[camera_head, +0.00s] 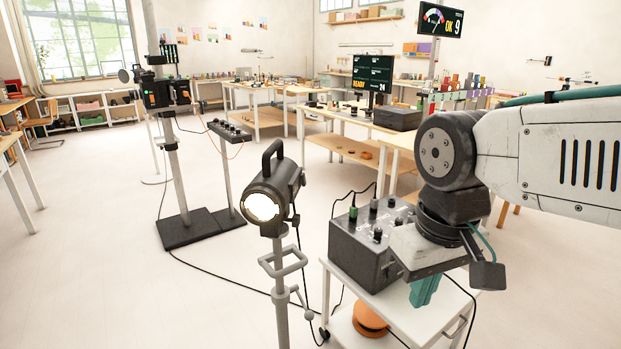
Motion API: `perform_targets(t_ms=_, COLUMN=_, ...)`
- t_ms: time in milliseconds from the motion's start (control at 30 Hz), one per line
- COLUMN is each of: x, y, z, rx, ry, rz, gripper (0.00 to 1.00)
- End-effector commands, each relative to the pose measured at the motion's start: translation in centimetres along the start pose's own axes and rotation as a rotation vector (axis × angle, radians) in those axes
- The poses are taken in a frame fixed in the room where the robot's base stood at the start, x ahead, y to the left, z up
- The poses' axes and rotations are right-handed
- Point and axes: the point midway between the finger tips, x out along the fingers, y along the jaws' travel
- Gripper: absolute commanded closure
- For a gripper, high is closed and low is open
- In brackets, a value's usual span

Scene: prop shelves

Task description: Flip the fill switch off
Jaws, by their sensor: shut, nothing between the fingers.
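A dark grey control box (358,248) stands on a white cart at the lower right. Several knobs or switches stick up from its top. One has a green part (353,212); a dark one (378,235) is nearer the front. Labels are too small to read, so I cannot tell which is the fill switch or how it is set. My gripper (422,293) is shut and empty, its teal fingers pointing down at the right of the box, over the cart. My wrist hides the box's right part. I cannot tell whether the gripper touches the box.
A lamp (265,203) on a stand is just left of the cart. The white cart (440,318) carries an orange round thing (370,320) on its lower shelf. Cables cross the floor. Workbenches (350,120) stand behind. The floor at left is open.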

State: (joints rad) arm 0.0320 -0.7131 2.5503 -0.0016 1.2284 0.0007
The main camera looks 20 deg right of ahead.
Motion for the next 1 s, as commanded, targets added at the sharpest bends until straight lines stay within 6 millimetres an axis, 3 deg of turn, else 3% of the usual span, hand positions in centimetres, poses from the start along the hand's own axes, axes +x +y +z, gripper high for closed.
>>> perform_targets(t_ms=167, x=-1.0, y=0.4, z=-5.1, rx=0.090, ry=-0.006, rz=-0.056, gripper=1.00)
perform_targets(t_ms=400, x=-3.7, y=1.4, z=-17.1, rx=0.253, ry=0.139, rz=-0.190, gripper=1.00)
perform_targets(t_ms=600, x=-6.8, y=2.5, z=-25.9, rx=0.363, ry=0.313, rz=-0.287, gripper=1.00)
perform_targets(t_ms=733, x=-9.1, y=2.4, z=-28.4, rx=0.389, ry=0.404, rz=-0.322, gripper=1.00)
perform_targets(t_ms=1000, x=-9.4, y=2.4, z=-28.8, rx=0.396, ry=0.428, rz=-0.327, gripper=1.00)
